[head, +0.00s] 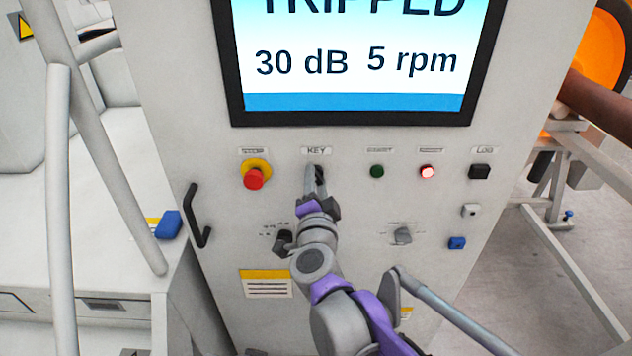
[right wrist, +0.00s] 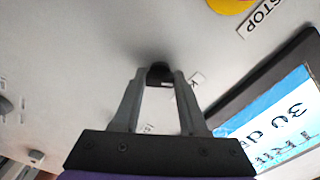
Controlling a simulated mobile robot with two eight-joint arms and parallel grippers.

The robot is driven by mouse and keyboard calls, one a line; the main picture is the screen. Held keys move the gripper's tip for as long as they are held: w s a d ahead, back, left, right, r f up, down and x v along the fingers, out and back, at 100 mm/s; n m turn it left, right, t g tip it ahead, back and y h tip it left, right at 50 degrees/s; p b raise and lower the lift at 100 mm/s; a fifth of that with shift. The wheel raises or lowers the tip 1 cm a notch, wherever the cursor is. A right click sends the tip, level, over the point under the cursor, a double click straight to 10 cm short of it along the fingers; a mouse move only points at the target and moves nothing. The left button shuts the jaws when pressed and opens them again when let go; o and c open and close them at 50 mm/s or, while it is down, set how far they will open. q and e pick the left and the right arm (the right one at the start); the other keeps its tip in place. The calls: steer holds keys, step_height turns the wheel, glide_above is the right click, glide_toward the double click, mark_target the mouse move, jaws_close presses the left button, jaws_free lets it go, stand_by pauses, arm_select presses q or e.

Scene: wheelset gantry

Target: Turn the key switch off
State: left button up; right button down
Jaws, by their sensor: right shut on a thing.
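The key switch (right wrist: 159,72) is a small dark knob on the grey cabinet front, under the "KEY" label (head: 316,151). My right gripper (head: 315,172) reaches up to it, and its fingers cover most of the switch in the head view. In the right wrist view the two fingertips (right wrist: 160,78) stand on either side of the dark knob and are shut on it. The angle of the key is too small and too covered to tell. My left gripper is not in view.
A red stop button (head: 254,178) on a yellow ring sits left of the key. Green (head: 377,171) and lit red (head: 427,172) buttons sit to its right. A screen (head: 355,60) reading "TRIPPED" is above. Two rotary knobs are below, and a black handle (head: 198,215) is at left.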

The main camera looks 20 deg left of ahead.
steer(key=shift+c, duration=2.2)
jaws_free()
steer(key=v, duration=1.1)
steer(key=shift+w+d+r, duration=0.1)
steer(key=shift+w, duration=0.05)
